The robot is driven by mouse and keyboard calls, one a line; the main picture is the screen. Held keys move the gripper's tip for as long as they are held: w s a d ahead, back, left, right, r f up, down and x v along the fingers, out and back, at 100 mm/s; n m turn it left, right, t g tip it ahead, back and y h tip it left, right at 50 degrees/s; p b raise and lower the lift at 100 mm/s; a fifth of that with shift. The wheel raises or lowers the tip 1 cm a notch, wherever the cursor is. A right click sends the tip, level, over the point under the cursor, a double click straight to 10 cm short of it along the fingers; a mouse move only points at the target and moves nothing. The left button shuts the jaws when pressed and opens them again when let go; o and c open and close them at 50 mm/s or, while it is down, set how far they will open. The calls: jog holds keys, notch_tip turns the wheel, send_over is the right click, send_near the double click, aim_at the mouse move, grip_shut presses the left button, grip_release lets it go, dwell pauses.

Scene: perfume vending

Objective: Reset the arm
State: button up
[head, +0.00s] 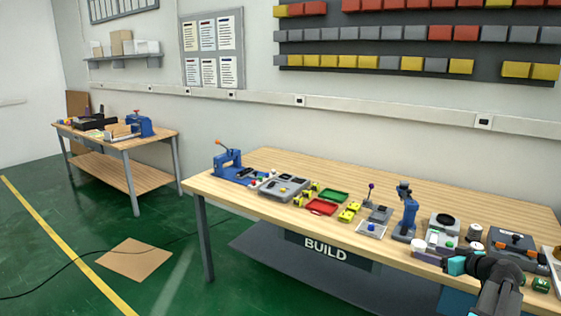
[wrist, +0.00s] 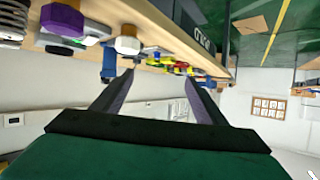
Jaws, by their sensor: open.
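My gripper (head: 428,256) is at the right front of the long wooden workbench (head: 330,172) in the head view, at the end of my dark arm with a teal part behind the fingers. In the wrist view my gripper (wrist: 160,80) shows its two dark fingers spread apart, with nothing between them. That view is upside down, with the bench edge along the top. Whether the fingers touch anything on the bench is hard to tell in the head view.
A blue press (head: 407,212) stands close left of my gripper. Red (head: 321,207) and green (head: 334,195) trays and a blue fixture (head: 229,165) are further left. A dark device (head: 512,243) stands right. Green floor (head: 60,240) is open at left.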

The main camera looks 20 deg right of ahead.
jog(key=w+a+f+n+g+y+b, duration=0.1)
jog(key=w+a+f+y, duration=0.1)
jog(key=w+a+f, duration=0.55)
jog(key=w+a+f+n+g+y+b, duration=0.1)
jog(key=w+a+f+n+y, duration=0.3)
jog(key=a+f, duration=0.7)
jog(key=a+f+g+y+b, duration=0.1)
jog(key=a+f+g, duration=0.1)
jog(key=a+f, duration=0.55)
jog(key=a+f+g+b, duration=0.15)
jog(key=a+f, duration=0.25)
jog(key=a, duration=0.7)
jog(key=a+f+g+y+b, duration=0.1)
jog(key=a+f+g, duration=0.1)
jog(key=a+f, duration=0.55)
jog(key=s+a+f+n+g+h+b, duration=0.15)
jog(key=s+a+f+g, duration=0.55)
jog(key=s+a+f, duration=0.95)
jog(key=s+a+f+g+h+b, duration=0.1)
jog(key=s+a+f+g, duration=0.1)
jog(key=s, duration=0.4)
jog(key=s+a+f+g+h+b, duration=0.1)
jog(key=s+a+f, duration=0.1)
jog(key=s, duration=0.4)
jog(key=s+d+m+g+h, duration=0.1)
jog(key=s+d+m+h, duration=0.2)
jog(key=s+d+m, duration=0.1)
jog(key=shift+s+d+f+m, duration=0.25)
jog(key=shift+s+d+m, duration=0.25)
jog(key=shift+d, duration=0.7)
